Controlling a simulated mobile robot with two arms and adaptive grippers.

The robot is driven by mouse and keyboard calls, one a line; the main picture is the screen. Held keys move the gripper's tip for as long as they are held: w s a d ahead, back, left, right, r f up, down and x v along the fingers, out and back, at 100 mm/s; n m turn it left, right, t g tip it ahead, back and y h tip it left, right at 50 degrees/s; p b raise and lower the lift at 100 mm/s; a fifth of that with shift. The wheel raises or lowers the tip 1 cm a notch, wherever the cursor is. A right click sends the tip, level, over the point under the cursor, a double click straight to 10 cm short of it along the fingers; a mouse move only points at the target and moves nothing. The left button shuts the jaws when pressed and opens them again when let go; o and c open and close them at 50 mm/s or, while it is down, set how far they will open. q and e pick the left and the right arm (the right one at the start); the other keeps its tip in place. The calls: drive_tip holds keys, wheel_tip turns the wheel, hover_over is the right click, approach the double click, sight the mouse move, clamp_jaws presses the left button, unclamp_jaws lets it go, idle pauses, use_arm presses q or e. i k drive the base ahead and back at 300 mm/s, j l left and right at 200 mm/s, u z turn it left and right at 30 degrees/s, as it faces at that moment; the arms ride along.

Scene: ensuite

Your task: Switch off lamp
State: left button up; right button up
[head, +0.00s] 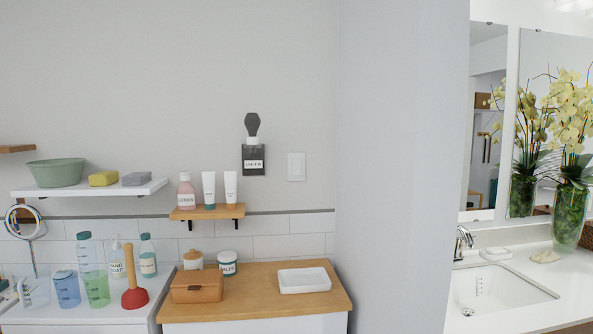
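A white switch plate (296,166) is fixed to the grey wall, right of a dark wall-mounted item with a label. It looks like a light switch; its on or off position is too small to tell. No lamp is clearly in view. A bright patch (567,5) shows at the top right above the mirror, and its source is cut off. Neither of my grippers is in view.
A wooden-topped cabinet (255,280) with a white tray (304,280) and a wooden box (197,287) stands below the switch. A wall corner (395,170) juts out before the sink (500,287) at right.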

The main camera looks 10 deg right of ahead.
sight(295, 162)
drive_tip(key=i+j, duration=0.1)
drive_tip(key=i, duration=0.8)
drive_tip(key=i+j+u, duration=0.1)
drive_tip(key=i, duration=0.85)
